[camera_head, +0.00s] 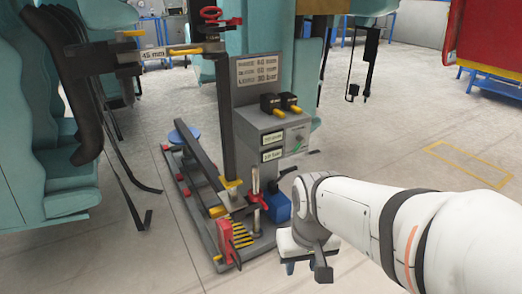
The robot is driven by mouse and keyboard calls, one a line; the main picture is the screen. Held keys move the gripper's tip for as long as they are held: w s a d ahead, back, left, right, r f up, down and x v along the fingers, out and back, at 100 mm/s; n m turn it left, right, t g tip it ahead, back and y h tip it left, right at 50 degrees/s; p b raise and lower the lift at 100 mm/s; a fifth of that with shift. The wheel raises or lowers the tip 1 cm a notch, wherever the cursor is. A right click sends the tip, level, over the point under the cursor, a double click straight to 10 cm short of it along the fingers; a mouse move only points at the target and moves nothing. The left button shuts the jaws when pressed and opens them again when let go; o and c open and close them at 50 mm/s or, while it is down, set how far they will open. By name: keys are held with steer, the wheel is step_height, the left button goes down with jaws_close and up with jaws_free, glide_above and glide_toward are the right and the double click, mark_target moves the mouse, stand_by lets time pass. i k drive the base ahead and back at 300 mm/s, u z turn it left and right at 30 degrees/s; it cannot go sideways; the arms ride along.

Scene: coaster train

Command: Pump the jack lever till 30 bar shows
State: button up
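A jack stand (225,233) with a grey base stands on the floor at centre. A long dark grey bar (203,160) slants across it. I cannot tell for sure which part is the jack lever. Two small readout panels (272,147) show on the grey control box; their figures are too small to read surely. My gripper (300,267) hangs right of the base, apart from it, pointing down; its finger gap is unclear.
A sign (257,68) above the control box ends in a line like "30 bar". Two black-and-yellow switches (281,104) sit below it. Teal seats (45,130) stand at left. Open floor (395,130) lies to the right.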

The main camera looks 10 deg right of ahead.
mark_target(283, 172)
steer(key=u, duration=0.25)
steer(key=k, duration=0.3)
steer(key=z, duration=1.05)
steer(key=i, duration=1.4)
steer(key=u, duration=0.8)
steer(key=i, duration=0.8)
steer(key=u, duration=0.1)
